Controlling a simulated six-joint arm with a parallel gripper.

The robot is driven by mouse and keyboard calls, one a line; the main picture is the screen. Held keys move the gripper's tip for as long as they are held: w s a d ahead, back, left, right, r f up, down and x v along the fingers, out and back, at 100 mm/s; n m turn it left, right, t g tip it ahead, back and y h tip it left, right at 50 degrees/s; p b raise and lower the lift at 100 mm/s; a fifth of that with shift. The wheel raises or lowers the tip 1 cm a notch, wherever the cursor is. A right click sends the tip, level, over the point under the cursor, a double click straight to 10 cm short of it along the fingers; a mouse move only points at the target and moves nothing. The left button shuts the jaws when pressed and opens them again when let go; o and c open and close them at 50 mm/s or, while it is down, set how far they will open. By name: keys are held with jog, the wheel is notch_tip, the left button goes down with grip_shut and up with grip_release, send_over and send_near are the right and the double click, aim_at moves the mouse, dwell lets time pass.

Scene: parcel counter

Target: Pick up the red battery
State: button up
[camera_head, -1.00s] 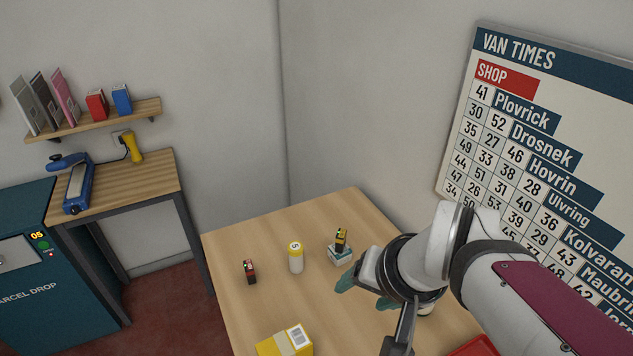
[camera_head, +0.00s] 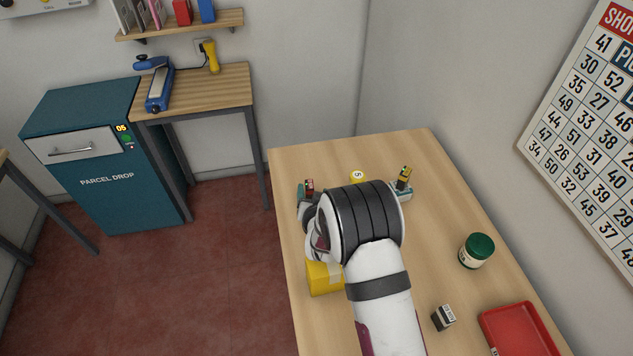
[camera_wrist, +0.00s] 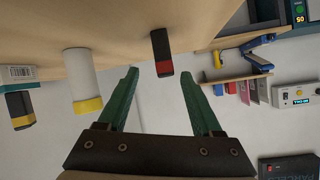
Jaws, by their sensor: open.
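The red battery (camera_head: 309,184), black with a red band, stands at the far left of the table (camera_head: 447,200). In the wrist view the red battery (camera_wrist: 162,52) appears upside down, ahead of and between the two green fingertips. My gripper (camera_wrist: 160,76) is open, with nothing in its jaws; I cannot tell if the tips flank the battery. In the head view my gripper (camera_head: 303,193) is mostly hidden by my arm, close to the battery.
A white bottle with a yellow cap (camera_head: 357,176) stands right of the battery. A yellow parcel (camera_head: 323,279) is nearer. A green-lidded jar (camera_head: 477,250), small dark block (camera_head: 443,317) and red tray (camera_head: 518,330) are right.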

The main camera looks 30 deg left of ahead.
aim_at(309, 181)
jog(key=x, duration=0.7)
jog(key=shift+s+a+r, duration=0.1)
jog(key=shift+a, duration=0.15)
grip_shut()
